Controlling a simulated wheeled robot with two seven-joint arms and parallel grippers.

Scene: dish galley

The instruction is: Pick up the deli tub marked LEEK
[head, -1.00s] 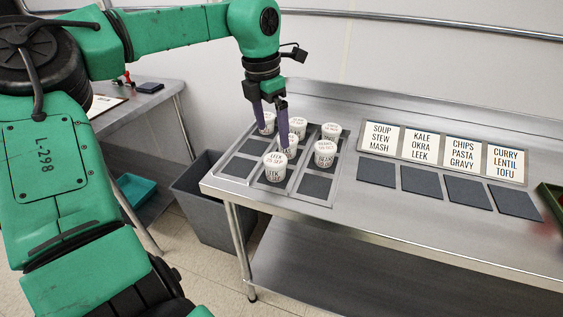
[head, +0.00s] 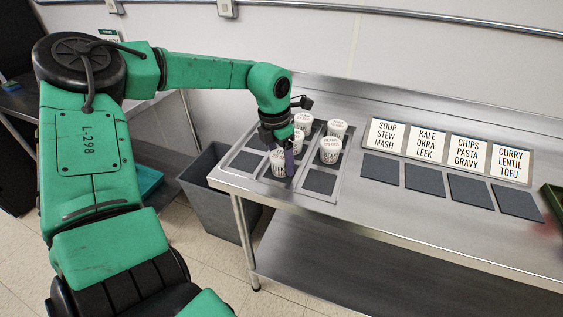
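The deli tub marked LEEK (head: 278,165) is a white tub standing upright in the front row of the grey compartment tray (head: 317,194). Its label is partly covered in this view. My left gripper (head: 283,158) is low over this tub, with one purple finger along its right side. The other finger is mostly hidden, so I cannot tell whether the fingers press on the tub. My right gripper is out of view.
Several other white tubs stand close behind and beside it, including one at right (head: 330,150) and one at back right (head: 337,128). Name cards (head: 387,138) and dark square pads (head: 380,167) lie to the right. A grey bin (head: 212,205) stands left of the counter.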

